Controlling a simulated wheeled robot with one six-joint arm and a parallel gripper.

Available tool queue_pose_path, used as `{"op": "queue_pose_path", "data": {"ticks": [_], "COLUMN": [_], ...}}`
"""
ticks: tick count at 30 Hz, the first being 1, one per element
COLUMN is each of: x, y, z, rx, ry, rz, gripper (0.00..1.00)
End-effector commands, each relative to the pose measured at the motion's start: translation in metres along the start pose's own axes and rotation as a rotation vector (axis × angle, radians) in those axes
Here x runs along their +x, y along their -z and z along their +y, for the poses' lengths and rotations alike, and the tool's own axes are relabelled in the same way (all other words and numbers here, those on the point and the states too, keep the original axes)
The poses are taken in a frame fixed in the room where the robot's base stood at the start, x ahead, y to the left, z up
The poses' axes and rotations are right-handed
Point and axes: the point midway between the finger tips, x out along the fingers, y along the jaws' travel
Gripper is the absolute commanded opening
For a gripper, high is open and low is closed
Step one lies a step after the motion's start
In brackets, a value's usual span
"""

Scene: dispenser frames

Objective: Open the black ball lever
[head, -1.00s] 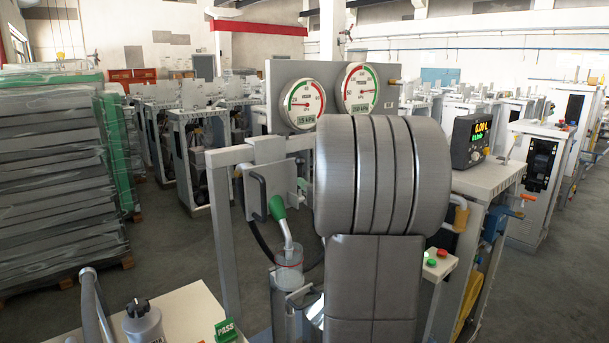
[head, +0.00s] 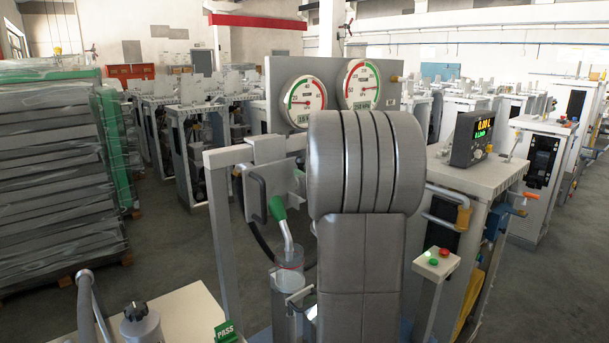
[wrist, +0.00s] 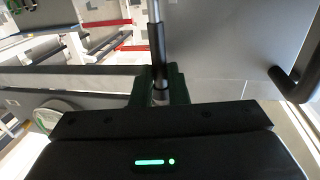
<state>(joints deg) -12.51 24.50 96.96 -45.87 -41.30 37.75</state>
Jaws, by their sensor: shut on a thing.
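In the wrist view my gripper (wrist: 160,90) is shut around a slim rod with a dark sleeve, which I take for the black ball lever (wrist: 157,45). The rod runs up and away from between the two dark fingers. No ball shows; the end at the fingers is hidden by the gripper. In the head view my own arm fills the middle and hides the gripper and this lever.
Two round gauges (head: 303,100) are on the panel behind. A digital display (head: 472,138) and a button box (head: 436,264) are at right. Wrapped stacks (head: 50,190) stand at left.

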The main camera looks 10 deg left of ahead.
Motion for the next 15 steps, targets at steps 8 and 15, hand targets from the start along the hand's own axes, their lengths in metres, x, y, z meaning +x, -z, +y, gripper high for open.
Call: {"op": "queue_pose_path", "data": {"ticks": [8,15], "x": [-0.002,-0.009], "y": [-0.003,-0.011], "z": [0.0,0.002], "rx": [0.003,0.018], "ry": [0.0,0.0], "rz": [0.023,0.099], "gripper": [0.0,0.0]}}
